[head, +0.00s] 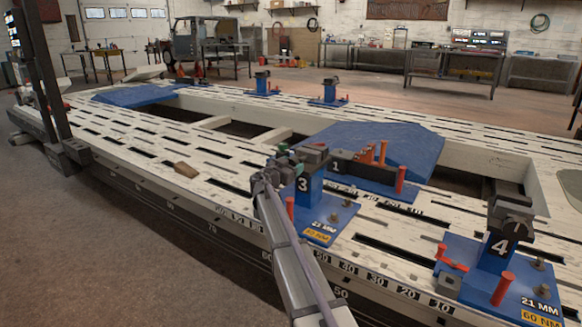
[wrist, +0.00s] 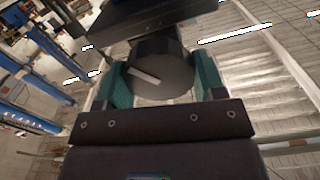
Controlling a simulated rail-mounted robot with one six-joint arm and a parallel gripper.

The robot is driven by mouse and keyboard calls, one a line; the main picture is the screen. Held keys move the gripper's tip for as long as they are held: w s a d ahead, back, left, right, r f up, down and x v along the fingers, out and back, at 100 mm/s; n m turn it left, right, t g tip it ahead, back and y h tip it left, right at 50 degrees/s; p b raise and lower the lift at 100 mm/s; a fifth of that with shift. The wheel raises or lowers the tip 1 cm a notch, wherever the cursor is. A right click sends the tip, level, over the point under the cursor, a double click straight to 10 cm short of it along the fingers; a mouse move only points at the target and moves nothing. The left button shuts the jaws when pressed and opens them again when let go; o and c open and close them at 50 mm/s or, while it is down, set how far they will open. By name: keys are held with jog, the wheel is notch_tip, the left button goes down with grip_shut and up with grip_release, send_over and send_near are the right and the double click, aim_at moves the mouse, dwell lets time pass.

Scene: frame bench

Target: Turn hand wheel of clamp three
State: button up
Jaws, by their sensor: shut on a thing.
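Clamp three (head: 307,196) is a blue upright with a white "3" on a blue base plate, on the near side of the frame bench. My gripper (head: 282,157) is at the top left of this clamp. In the wrist view, my gripper (wrist: 162,82) has its two green pads on opposite sides of a dark round hand wheel (wrist: 176,84), shut on it. A pale bar mark lies slanted across the wheel's face. In the head view the wheel is hard to tell apart from my gripper and the clamp's dark jaws.
Clamp four (head: 497,240) stands to the right, with red-topped pins and a loose red tool near it. A blue ramp-like plate (head: 400,145) lies behind clamp three, and a dark block marked "1" (head: 358,171) is close to its right. A brown block (head: 186,169) lies left on the slotted bench (head: 130,150).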

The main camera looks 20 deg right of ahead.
jog(key=shift+n, duration=0.4)
jog(key=n, duration=1)
jog(key=shift+a, duration=0.1)
jog(key=n, duration=0.3)
jog(key=shift+w+f+n, duration=0.1)
jog(key=shift+n, duration=0.2)
jog(key=n, duration=0.7)
jog(key=shift+f, duration=0.1)
jog(key=n, duration=0.3)
jog(key=shift+n, duration=2.1)
